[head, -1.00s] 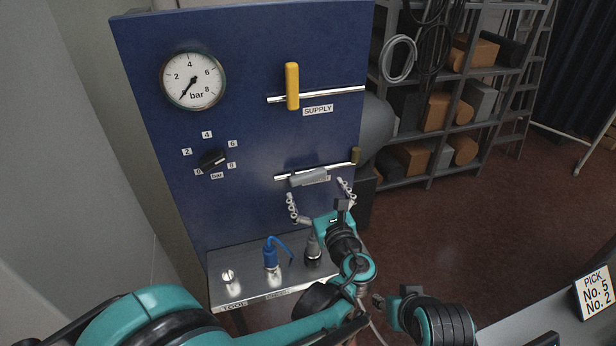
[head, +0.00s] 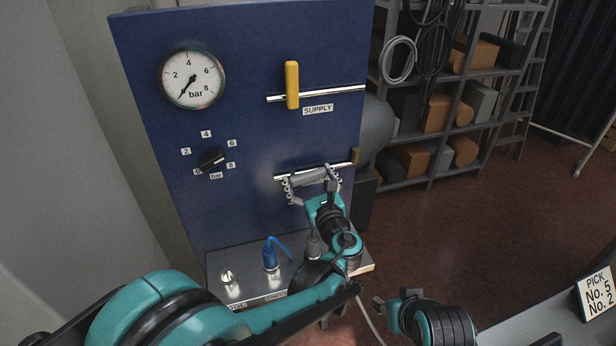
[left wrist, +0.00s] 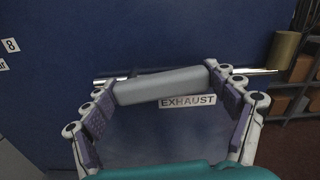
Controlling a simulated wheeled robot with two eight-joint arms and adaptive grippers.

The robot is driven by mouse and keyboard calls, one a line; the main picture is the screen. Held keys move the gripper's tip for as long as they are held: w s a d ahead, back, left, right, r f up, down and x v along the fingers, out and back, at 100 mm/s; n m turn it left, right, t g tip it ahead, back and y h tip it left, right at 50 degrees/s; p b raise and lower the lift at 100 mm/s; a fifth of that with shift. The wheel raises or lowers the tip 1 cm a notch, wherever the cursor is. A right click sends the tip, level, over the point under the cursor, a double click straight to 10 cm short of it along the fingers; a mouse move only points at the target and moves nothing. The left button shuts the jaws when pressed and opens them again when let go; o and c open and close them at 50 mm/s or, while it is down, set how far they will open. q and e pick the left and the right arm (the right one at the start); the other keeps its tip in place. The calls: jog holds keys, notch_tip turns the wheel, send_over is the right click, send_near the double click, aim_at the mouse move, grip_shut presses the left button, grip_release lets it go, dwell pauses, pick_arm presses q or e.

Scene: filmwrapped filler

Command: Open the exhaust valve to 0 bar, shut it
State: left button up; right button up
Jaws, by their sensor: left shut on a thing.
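The grey exhaust valve handle (head: 308,176) lies almost along its silver pipe on the blue panel; in the left wrist view the handle (left wrist: 160,86) lies above the EXHAUST label (left wrist: 187,101). My left gripper (head: 314,182) has its fingers at both ends of the handle and is shut on it; it also shows in the left wrist view (left wrist: 165,92). The pressure gauge (head: 192,79) has its needle pointing lower left, near the 0 end. My right arm (head: 430,318) shows at the bottom; its finger state is unclear.
The yellow supply handle (head: 292,85) stands upright across its pipe. A black knob (head: 211,160) sits below the gauge. A steel shelf (head: 255,283) with a blue-hosed fitting (head: 270,256) juts out under the panel. A storage rack (head: 440,150) stands behind right.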

aim_at(291, 163)
pick_arm(q)
jog(key=shift+r, duration=0.1)
jog(key=n, duration=0.2)
jog(key=r+n, duration=0.1)
jog(key=shift+a+n+p, duration=0.2)
jog(key=shift+n+p, duration=0.1)
jog(key=shift+n, duration=0.1)
jog(key=n, duration=0.3)
jog(key=a+r+n, duration=0.1)
jog(key=shift+s+n, duration=0.2)
jog(key=shift+n, duration=0.1)
jog(key=n, duration=0.3)
jog(key=a+n, duration=0.1)
jog(key=shift+s+r+p, duration=0.2)
jog(key=shift+r+p, duration=0.1)
jog(key=shift+s+a+n, duration=0.1)
jog(key=shift+a+n, duration=0.15)
jog(key=shift+n, duration=0.75)
jog(key=shift+s+a+n, duration=0.1)
jog(key=shift+a+n, duration=0.15)
jog(key=shift+n, duration=0.75)
jog(key=o, duration=1.5)
jog(key=shift+o, duration=0.2)
